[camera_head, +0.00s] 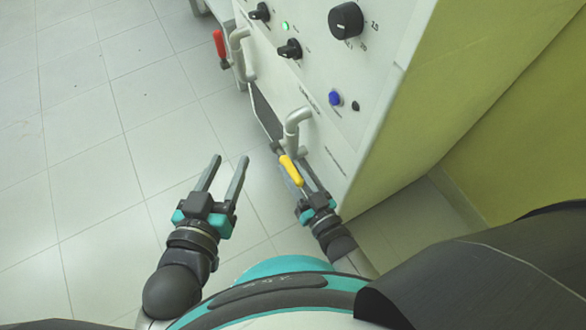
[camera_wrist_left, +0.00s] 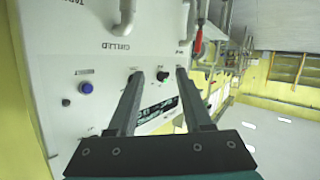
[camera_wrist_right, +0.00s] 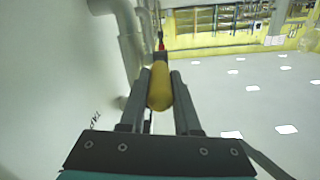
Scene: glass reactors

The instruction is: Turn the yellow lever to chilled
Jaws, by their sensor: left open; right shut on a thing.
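The yellow lever (camera_head: 291,170) sits on the front of the white cabinet (camera_head: 330,140), below a curved grey pipe (camera_head: 297,125). My right gripper (camera_head: 300,174) is at the lever, and in the right wrist view the yellow lever (camera_wrist_right: 160,88) lies between its two fingers, which are shut on it. The lever's far end and pivot are partly hidden there. My left gripper (camera_head: 226,172) is open and empty, above the floor to the left of the lever. In the left wrist view its fingers (camera_wrist_left: 158,98) point toward the cabinet panel, where the word CHILLED (camera_wrist_left: 122,46) shows upside down.
A red lever (camera_head: 219,44) is on another pipe further up the cabinet. Black knobs (camera_head: 346,20) and a blue button (camera_head: 335,98) are on the panel. A yellow-green wall (camera_head: 520,120) stands at right. The tiled floor (camera_head: 90,130) at left is clear.

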